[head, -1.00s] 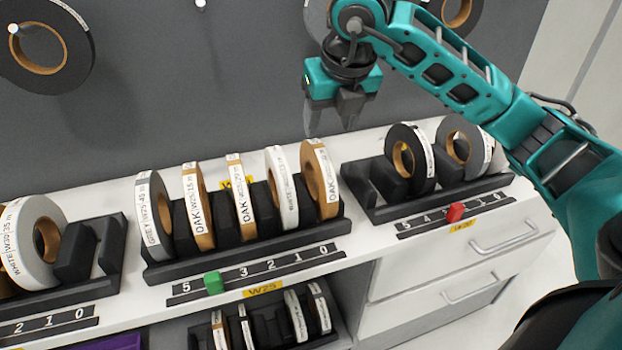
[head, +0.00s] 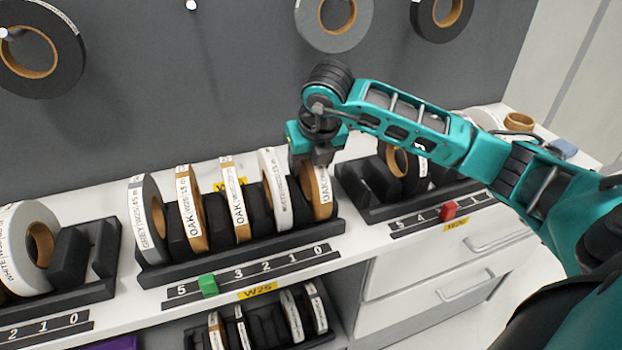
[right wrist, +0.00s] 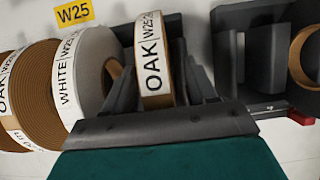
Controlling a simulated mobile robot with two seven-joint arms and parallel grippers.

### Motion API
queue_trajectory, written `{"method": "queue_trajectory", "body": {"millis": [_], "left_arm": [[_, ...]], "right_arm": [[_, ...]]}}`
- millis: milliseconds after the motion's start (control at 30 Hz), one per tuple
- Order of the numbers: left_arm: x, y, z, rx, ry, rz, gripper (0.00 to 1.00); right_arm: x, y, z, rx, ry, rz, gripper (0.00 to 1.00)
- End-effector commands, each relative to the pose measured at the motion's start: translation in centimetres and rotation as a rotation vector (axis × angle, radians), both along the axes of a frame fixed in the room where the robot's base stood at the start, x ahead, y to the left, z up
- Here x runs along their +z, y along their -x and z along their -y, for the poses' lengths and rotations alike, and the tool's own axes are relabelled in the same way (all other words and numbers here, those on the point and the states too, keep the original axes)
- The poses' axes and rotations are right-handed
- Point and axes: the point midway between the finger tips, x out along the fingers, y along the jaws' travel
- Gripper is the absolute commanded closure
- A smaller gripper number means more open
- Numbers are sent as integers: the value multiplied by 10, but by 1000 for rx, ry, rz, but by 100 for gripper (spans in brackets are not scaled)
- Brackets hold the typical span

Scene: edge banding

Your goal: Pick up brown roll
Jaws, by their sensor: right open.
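A brown roll labelled OAK (head: 319,190) stands upright at the right end of the middle black rack (head: 240,245). My right gripper (head: 309,164) is over the top of this roll, pointing down. In the right wrist view the OAK roll (right wrist: 153,70) lies between the two dark fingers of the open gripper (right wrist: 157,50). I cannot tell whether a finger touches it. Two more brown OAK rolls stand further left in the same rack, one at the left (head: 191,208) and one in the middle (head: 235,200). My left gripper is not in view.
A white roll (head: 276,192) stands close to the left of the gripped-over roll. A grey roll (head: 148,220) is at the rack's left end. A right-hand rack (head: 375,208) holds dark rolls. A green marker (head: 208,285) sits on the numbered strip. Rolls hang on the wall.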

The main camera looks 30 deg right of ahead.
Motion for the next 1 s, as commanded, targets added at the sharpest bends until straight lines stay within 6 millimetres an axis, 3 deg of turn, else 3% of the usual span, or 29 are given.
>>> {"method": "queue_trajectory", "body": {"millis": [133, 700, 1000], "left_arm": [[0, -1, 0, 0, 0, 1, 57], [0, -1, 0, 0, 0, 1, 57], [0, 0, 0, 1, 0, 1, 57]], "right_arm": [[0, 0, 0, 0, 0, 0, 44], [1, 0, 0, 0, 0, 1, 98], [2, 0, 0, -1, 0, 4, 100]]}}
